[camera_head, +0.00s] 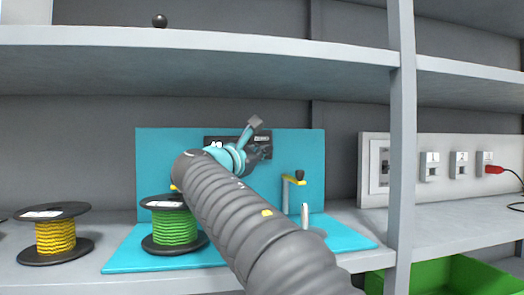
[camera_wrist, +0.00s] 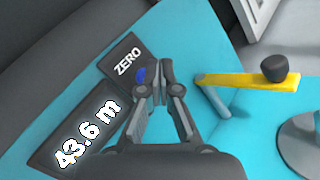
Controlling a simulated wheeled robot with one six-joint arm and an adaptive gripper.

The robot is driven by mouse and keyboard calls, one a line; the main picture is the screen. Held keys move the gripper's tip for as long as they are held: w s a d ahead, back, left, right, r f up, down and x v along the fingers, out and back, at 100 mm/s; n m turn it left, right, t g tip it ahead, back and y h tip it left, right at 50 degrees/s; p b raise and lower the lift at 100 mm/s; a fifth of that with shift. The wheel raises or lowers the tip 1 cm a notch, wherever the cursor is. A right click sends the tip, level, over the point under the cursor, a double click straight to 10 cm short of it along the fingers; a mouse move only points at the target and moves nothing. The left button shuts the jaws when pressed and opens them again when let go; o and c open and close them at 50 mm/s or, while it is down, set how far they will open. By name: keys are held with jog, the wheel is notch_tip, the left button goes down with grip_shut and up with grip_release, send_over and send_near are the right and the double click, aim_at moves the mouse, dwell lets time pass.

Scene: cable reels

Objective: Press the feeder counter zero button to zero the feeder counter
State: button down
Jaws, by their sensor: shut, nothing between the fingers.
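The feeder counter (camera_wrist: 85,125) is a dark display on a teal panel, and it reads 43.6 m in the wrist view. Beside it is a dark plate marked ZERO (camera_wrist: 125,62), with a small blue button (camera_wrist: 140,75) at its lower edge. My gripper (camera_wrist: 160,70) is shut and empty. In the wrist view its fingertips appear right beside the blue button; I cannot tell whether they touch it. In the head view my gripper (camera_head: 264,150) is in front of the counter's dark strip (camera_head: 222,138), and my arm hides part of the panel.
A yellow crank with a black knob (camera_head: 299,175) stands right of my gripper; it also shows in the wrist view (camera_wrist: 250,81). A green cable reel (camera_head: 174,228) and a yellow one (camera_head: 55,236) stand at left. A shelf post (camera_head: 402,150) rises at right.

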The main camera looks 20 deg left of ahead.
jog(key=shift+w, duration=0.1)
jog(key=shift+w+a, duration=0.15)
jog(key=shift+w, duration=0.1)
dwell(0.3)
jog(key=shift+w+a, duration=0.25)
jog(key=shift+w, duration=0.1)
dwell(0.8)
dwell(0.4)
jog(key=shift+s+d+b, duration=0.45)
jog(key=shift+s+b, duration=0.1)
jog(key=shift+s, duration=0.15)
jog(key=s+d+b, duration=0.1)
jog(key=s+b, duration=0.1)
jog(key=s, duration=0.1)
jog(key=s+d+b, duration=0.1)
jog(key=shift+s+d, duration=0.15)
jog(key=shift+d, duration=0.15)
